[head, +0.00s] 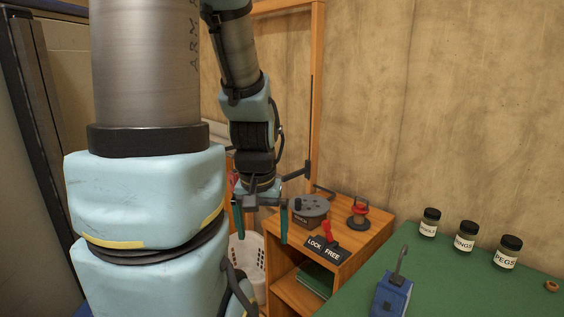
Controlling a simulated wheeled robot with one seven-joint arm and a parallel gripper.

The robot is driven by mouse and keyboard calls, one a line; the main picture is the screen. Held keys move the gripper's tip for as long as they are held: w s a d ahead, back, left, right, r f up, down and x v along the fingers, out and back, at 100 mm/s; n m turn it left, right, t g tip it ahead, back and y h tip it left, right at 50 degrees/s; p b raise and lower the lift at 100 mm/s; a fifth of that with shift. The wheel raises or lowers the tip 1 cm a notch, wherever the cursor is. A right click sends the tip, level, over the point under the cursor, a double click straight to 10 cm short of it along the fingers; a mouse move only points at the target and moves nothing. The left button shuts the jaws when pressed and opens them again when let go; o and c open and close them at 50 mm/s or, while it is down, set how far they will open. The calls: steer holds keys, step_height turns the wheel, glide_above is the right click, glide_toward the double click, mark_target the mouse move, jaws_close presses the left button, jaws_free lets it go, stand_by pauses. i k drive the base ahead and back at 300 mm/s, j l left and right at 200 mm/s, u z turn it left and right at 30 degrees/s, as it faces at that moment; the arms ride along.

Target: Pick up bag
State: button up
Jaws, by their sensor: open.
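My gripper (262,232) hangs pointing down in the middle of the head view, with its two teal fingers apart and nothing seen between them. It is left of the wooden cabinet top, and in the picture it overlaps the area above a white perforated basket (249,268). No bag can be clearly made out. A small red patch (233,178) shows behind my wrist, mostly hidden, and I cannot tell what it is. My arm hides much of the left and centre, including part of the basket.
The green worktop (445,285) holds a blue tool (392,295) and labelled jars (464,238). A plain wall stands behind.

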mark_target(392, 297)
steer(key=k+l+u, duration=0.1)
steer(key=u, duration=0.75)
steer(key=k+l+u, duration=0.25)
steer(key=k+u, duration=0.15)
steer(key=k+l+u, duration=0.1)
steer(key=k+u, duration=0.3)
steer(key=k, duration=0.65)
